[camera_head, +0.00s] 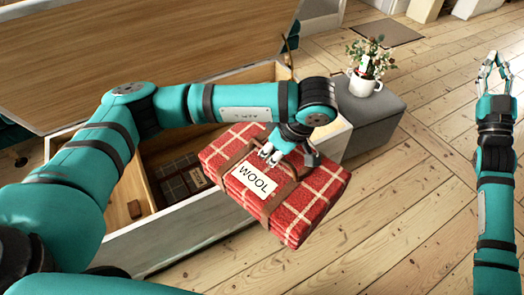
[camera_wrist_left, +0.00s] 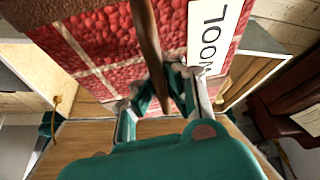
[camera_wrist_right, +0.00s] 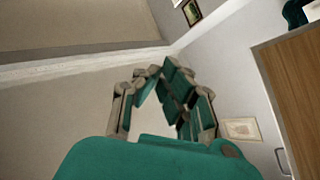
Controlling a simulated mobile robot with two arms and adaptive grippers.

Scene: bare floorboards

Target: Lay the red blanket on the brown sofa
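The red plaid blanket (camera_head: 315,190) is folded, with brown straps and a white WOOL label. It hangs slightly tilted in the air in front of an open chest, overlapping its front edge in the head view. My left gripper (camera_head: 275,153) is above it and shut on its brown strap handle. In the left wrist view the strap runs between the fingers (camera_wrist_left: 166,92), with red cloth (camera_wrist_left: 105,40) behind. My right gripper (camera_head: 494,56) is empty, raised at the right; its fingers (camera_wrist_right: 162,80) show a gap.
The open chest (camera_head: 190,235) has a raised wooden lid (camera_head: 150,40) and a dark plaid bundle (camera_head: 183,178) inside. A grey box (camera_head: 370,115) carries a white pot (camera_head: 364,84) with a plant. A mat (camera_head: 387,33) lies behind. The floorboards at right are clear.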

